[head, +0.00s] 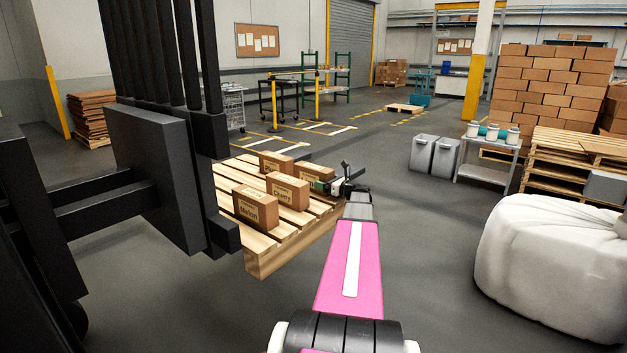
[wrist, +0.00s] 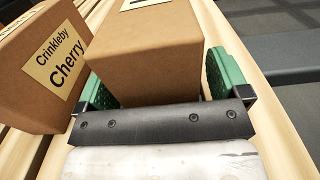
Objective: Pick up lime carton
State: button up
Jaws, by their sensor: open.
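Several brown cartons stand on a wooden pallet (head: 262,262). My gripper (head: 333,186) is at the pallet's right side, by a carton (head: 313,173) whose label is mostly hidden by the gripper. In the wrist view, my gripper's (wrist: 162,80) green fingers are open, one on each side of this carton (wrist: 147,58). Its top label is cut off at the picture's edge, so I cannot read whether it is the lime carton. A carton labelled Cherry (head: 288,191) stands close by on the left and also shows in the wrist view (wrist: 40,70).
A Melon carton (head: 255,207) stands at the pallet's front and another carton (head: 276,162) at its back. A dark forklift (head: 160,180) borders the pallet on the left. A white sack (head: 550,262) sits on the right. Floor between sack and pallet is clear.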

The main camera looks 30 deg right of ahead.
jog(key=shift+w+a, duration=0.15)
jog(key=shift+w, duration=0.25)
jog(key=c, duration=1.3)
jog(key=shift+o, duration=0.3)
jog(key=shift+r, duration=0.1)
